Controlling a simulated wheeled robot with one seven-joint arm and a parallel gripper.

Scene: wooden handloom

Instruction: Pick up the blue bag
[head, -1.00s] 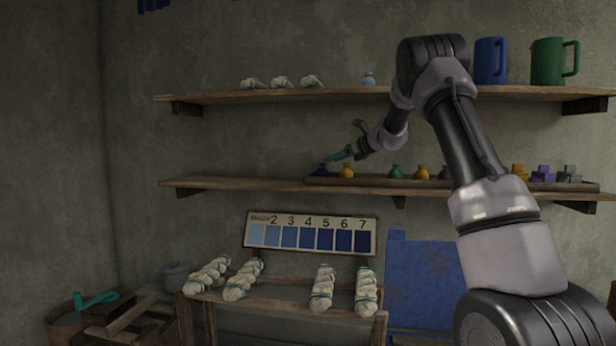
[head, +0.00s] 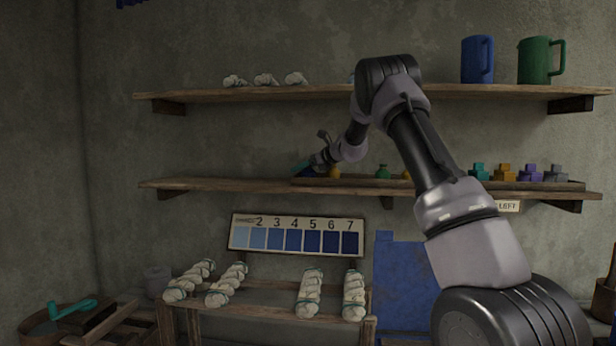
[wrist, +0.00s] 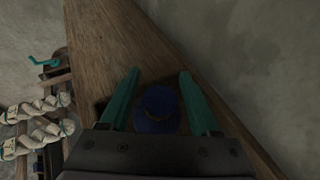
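The blue bag (wrist: 158,110) is small and dark blue. In the wrist view it lies between the two teal fingers of my gripper (wrist: 159,74), with a gap on each side near the tips; its near part is hidden by the gripper body. In the head view the bag (head: 307,173) is at the left end of the tray on the lower shelf, mostly hidden behind my gripper (head: 300,166). My gripper is open around it. Whether the fingers touch it I cannot tell.
The tray (head: 450,184) on the lower shelf (head: 220,185) also holds a yellow bag (head: 334,172), a green bag (head: 383,172) and several coloured blocks. The upper shelf (head: 200,95) is above my gripper. A numbered colour chart (head: 296,236) hangs below.

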